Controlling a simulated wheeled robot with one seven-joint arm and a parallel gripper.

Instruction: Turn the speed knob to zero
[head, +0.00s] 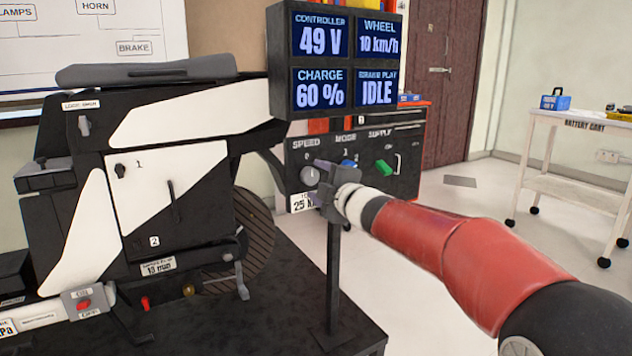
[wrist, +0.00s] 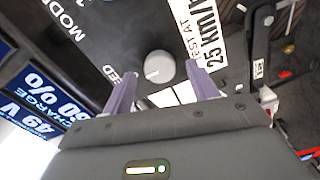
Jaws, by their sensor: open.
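The speed knob (head: 310,175) is a round light-grey dial under the SPEED label on the dark control panel (head: 296,157). In the wrist view the knob (wrist: 159,67) lies ahead of and between the two finger tips. My gripper (head: 318,180) is in front of the panel at the knob and partly covers it in the head view. In the wrist view my gripper (wrist: 160,85) has its purple-grey fingers apart, one on each side of the knob. I cannot tell whether they touch it. The display (head: 335,60) reads 49 V, wheel 10 km/h, charge 60 %, IDLE.
A blue MODE knob (head: 349,163) and a green SUPPLY switch (head: 384,167) sit right of the speed knob. A 25 km/h label (wrist: 208,40) is beside it. The black and white scooter rig (head: 165,190) stands at left. Floor is clear toward the white cart (head: 580,125).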

